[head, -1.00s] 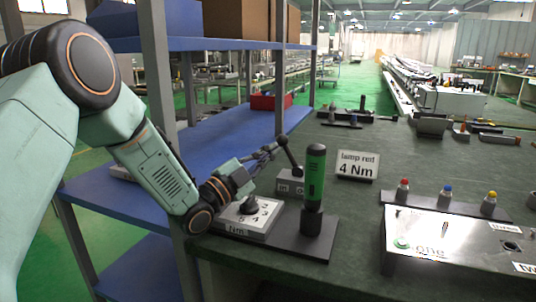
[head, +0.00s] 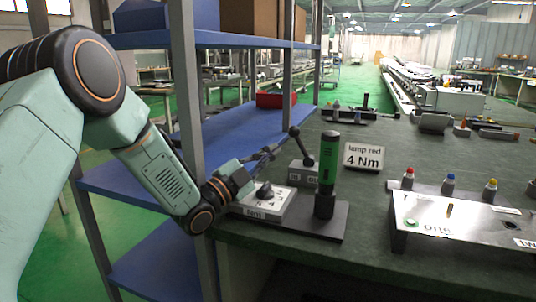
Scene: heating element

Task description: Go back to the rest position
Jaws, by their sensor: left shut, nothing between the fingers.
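My left arm comes in from the left, and its gripper (head: 266,155) is shut and empty. It hangs near the left edge of the bench, in front of the blue shelf. It is just left of a black lever (head: 300,146) on a small grey box (head: 303,171). A gap shows between the fingertips and the lever. Below it is a white box with a dark knob (head: 264,192). My right gripper is out of view.
A green and black screwdriver (head: 327,168) stands upright in a dark base. A sign (head: 364,157) reads "lamp red 4 Nm". A metal panel box (head: 465,222) is at right. A shelf post (head: 187,110) rises close beside my left arm.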

